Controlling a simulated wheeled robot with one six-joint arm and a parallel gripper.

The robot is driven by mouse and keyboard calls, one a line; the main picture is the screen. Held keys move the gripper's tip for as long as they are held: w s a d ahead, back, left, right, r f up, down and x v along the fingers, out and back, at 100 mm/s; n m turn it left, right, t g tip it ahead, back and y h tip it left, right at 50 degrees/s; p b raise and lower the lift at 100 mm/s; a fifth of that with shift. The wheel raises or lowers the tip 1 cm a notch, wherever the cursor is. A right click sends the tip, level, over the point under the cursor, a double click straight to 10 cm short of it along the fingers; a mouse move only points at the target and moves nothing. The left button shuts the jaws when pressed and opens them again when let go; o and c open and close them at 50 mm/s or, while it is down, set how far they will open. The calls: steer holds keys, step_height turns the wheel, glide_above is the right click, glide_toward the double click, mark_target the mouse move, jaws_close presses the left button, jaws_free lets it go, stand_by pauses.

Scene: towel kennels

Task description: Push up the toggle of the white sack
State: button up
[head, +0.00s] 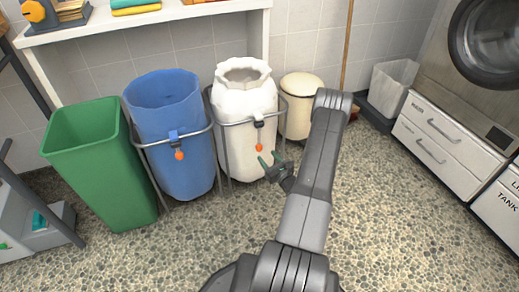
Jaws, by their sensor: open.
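The white sack (241,98) stands upright in a grey metal hoop frame, its gathered mouth open at the top. Its toggle (259,122) is a small dark piece at the front of the sack near the hoop, with an orange tip (259,147) hanging below it.
A blue sack (180,100) with a similar toggle (178,137) stands left of it, then a green bin (90,150). A cream lidded bin (300,100) stands close on the right. A broom (347,50) leans behind. The pebbled floor in front is clear.

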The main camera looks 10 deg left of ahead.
mark_target(261, 149)
steer(key=b+x, duration=0.1)
steer(key=x, duration=0.7)
steer(key=shift+s+b, duration=0.1)
steer(key=shift+b, duration=0.25)
steer(key=shift+c, duration=0.4)
